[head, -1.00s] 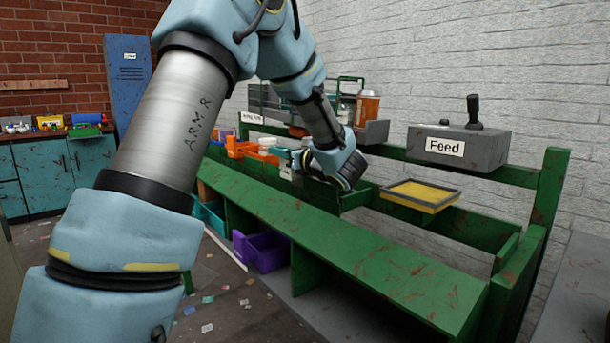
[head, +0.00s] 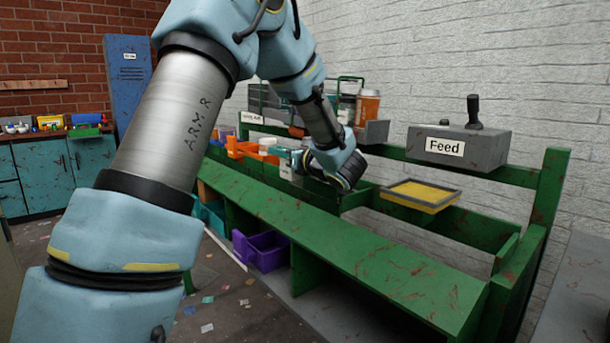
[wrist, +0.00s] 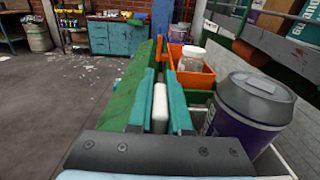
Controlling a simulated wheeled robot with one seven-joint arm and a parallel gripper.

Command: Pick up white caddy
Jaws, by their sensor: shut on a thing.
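My gripper (wrist: 160,108) has teal fingers, shut on a narrow white upright part of the white caddy (wrist: 160,106). The rest of that caddy below the fingers is hidden, so its link to the pale rim at lower right cannot be told. In the head view my gripper (head: 299,161) is low over the green belt frame, left of its middle. A white piece (head: 286,171) shows just beside and below the fingers there.
A large purple and grey can (wrist: 248,112) stands close right of my fingers. An orange bin (wrist: 193,72) with a clear jar lies beyond. The green belt frame (head: 340,250) runs alongside; a yellow-topped tray (head: 424,193) and the Feed box (head: 458,146) are to the right.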

